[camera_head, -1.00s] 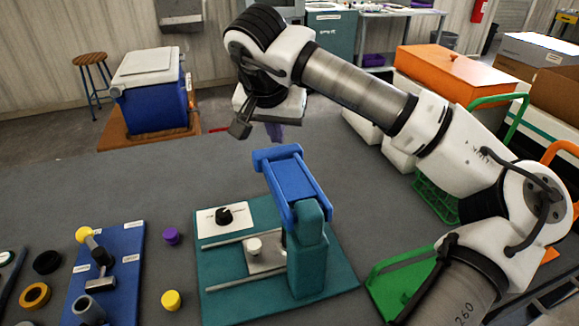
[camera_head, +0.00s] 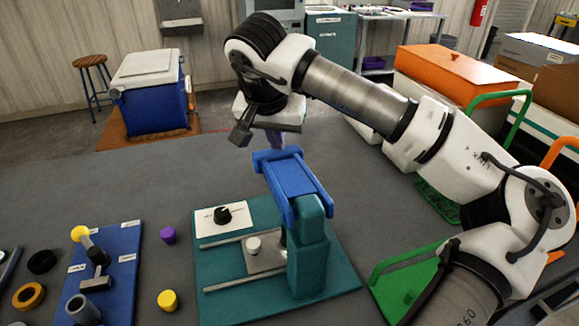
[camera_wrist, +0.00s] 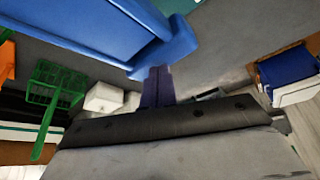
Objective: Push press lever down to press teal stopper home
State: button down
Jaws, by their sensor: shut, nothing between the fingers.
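The press (camera_head: 307,258) is a teal post on a teal base plate. Its blue lever (camera_head: 293,181) is raised, tilting up from the post toward the far side, with a crossbar at its free end. In the wrist view the lever (camera_wrist: 95,30) fills the upper left. My gripper (camera_head: 277,140) points down at the lever's free end, its purple fingers shut and empty. The fingertips (camera_wrist: 158,72) show close to the crossbar in the wrist view; I cannot tell whether they touch. A white-topped piece (camera_head: 254,244) stands on a grey plate beside the post. I cannot make out a teal stopper.
A black knob (camera_head: 222,214) on a white panel sits on the press base. To the left are a purple piece (camera_head: 168,235), a yellow piece (camera_head: 168,300) and a blue board (camera_head: 104,279) with fittings. A green tray (camera_head: 400,275) lies right. The table behind the press is clear.

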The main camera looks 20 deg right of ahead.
aim_at(278, 153)
jog(key=shift+f+b, duration=0.6)
jog(key=shift+f, duration=0.45)
jog(key=shift+s+f+b, duration=0.25)
jog(key=shift+f+b, duration=0.35)
jog(key=shift+b, duration=0.1)
jog(key=shift+r, duration=0.1)
notch_tip(278, 153, up, 13)
jog(key=p, duration=0.9)
dwell(0.4)
dwell(0.4)
